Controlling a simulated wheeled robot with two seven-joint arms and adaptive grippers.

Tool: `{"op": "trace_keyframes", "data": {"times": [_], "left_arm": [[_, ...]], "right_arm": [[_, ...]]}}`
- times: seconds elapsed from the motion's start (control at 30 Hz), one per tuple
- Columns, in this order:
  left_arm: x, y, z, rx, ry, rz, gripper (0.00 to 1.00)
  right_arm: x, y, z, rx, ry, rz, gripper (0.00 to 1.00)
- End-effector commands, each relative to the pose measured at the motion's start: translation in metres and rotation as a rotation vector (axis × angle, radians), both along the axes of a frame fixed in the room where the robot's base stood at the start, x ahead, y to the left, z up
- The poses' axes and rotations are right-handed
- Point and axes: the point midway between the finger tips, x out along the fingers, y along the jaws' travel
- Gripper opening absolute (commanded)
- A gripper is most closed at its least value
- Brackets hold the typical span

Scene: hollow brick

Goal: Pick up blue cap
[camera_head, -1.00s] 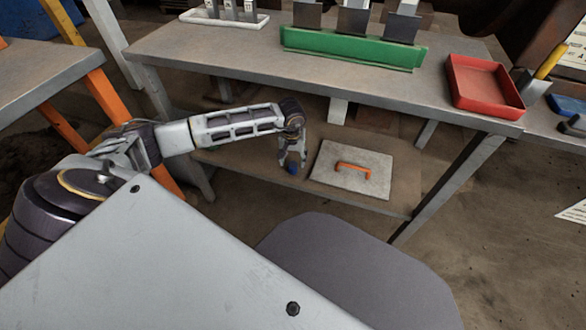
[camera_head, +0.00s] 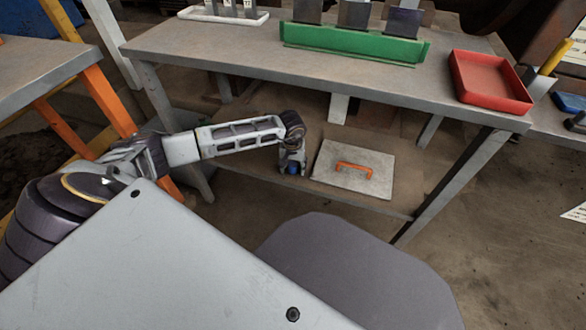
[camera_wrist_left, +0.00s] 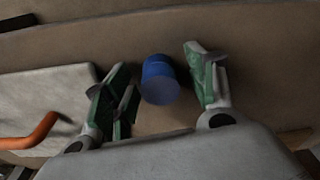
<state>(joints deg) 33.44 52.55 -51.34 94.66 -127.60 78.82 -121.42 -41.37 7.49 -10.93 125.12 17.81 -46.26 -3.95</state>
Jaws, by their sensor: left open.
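The blue cap (camera_wrist_left: 159,80) is a small blue cylinder on the lower shelf (camera_head: 240,168) of the table. In the left wrist view it lies between the two green-padded fingers of my left gripper (camera_wrist_left: 160,90), with gaps on both sides. In the head view my left gripper (camera_head: 291,164) points down over the cap (camera_head: 292,169) and partly hides it. The left gripper is open and holds nothing. My right gripper is not in view.
A grey plate (camera_head: 340,184) with an orange handle (camera_head: 354,169) lies on the shelf right of the cap. The tabletop (camera_head: 210,45) is above, bearing a green rack (camera_head: 350,46) and a red tray (camera_head: 490,80). A table leg (camera_head: 455,185) stands at the right.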

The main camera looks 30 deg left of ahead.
Motion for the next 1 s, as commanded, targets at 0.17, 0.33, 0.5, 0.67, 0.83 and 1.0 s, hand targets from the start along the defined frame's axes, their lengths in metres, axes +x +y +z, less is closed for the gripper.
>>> {"op": "trace_keyframes", "data": {"times": [0.17, 0.33, 0.5, 0.67, 0.83, 1.0], "left_arm": [[0.0002, 0.0, 0.0002, 0.0, 0.0, 0.0, 0.57], [0.0001, -0.0002, 0.0002, 0.0, 0.0, 0.0, 0.57], [0.0001, -0.0002, 0.0003, 0.0, 0.0, 0.0, 0.48], [0.0001, -0.0002, 0.0003, 0.0, 0.0, 0.0, 0.27], [0.0001, -0.0002, 0.0003, 0.0, 0.0, 0.0, 0.21], [0.0001, -0.0001, 0.0004, 0.0, 0.0, 0.0, 0.21]], "right_arm": [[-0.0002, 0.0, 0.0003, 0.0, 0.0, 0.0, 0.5], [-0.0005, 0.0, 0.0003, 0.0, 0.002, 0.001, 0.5], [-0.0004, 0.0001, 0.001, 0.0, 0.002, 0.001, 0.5], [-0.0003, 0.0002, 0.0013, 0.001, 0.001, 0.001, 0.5], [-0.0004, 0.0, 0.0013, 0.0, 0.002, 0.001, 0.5], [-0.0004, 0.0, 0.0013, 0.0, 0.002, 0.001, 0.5]]}}
